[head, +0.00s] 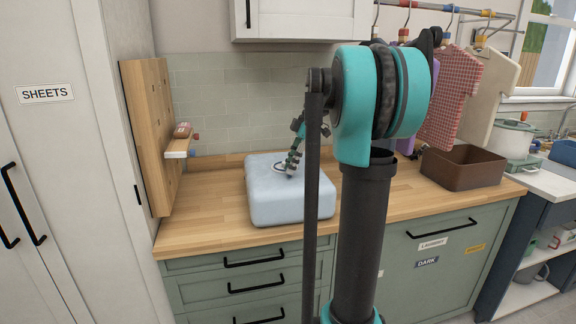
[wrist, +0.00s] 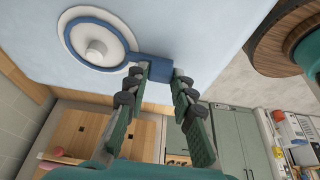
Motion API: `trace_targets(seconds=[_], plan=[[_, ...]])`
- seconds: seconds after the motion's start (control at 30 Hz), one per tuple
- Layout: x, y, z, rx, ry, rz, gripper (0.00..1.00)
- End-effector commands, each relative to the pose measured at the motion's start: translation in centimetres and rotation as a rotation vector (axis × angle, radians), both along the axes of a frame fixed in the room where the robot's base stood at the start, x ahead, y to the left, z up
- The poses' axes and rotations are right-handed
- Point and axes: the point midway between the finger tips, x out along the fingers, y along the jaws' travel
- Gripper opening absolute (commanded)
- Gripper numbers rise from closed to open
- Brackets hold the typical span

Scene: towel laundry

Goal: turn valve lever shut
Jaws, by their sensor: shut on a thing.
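The valve sits on a pale blue padded block (head: 268,190) on the wooden counter. In the wrist view it is a white disc with a round knob (wrist: 96,50), ringed by a dark blue lever (wrist: 130,52) whose broad tab points right. My gripper (wrist: 163,73) has its two fingers on either side of that tab, closed on it. In the head view my gripper (head: 291,163) reaches down to the top of the block. There the valve (head: 280,169) is small and partly hidden by the fingers.
A wooden pegboard (head: 148,130) with a small shelf (head: 177,148) stands at the left. A brown bin (head: 462,168) is on the counter at right, below hanging clothes (head: 447,100). Counter left of the block is clear. A wall cabinet (head: 300,20) hangs above.

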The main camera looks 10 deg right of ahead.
Motion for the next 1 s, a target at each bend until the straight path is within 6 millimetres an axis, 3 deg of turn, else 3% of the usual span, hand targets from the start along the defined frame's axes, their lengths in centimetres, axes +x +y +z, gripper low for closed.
trace_targets(seconds=[0.53, 0.57, 0.7, 1.0], plan=[[0.03, -0.26, -0.01, -0.002, 0.000, 0.024, 0.00], [0.03, -0.26, -0.01, -0.002, 0.000, 0.024, 0.27], [0.03, -0.24, -0.01, -0.001, 0.000, 0.024, 0.44], [0.02, -0.24, 0.03, -0.001, 0.000, 0.024, 0.46]])
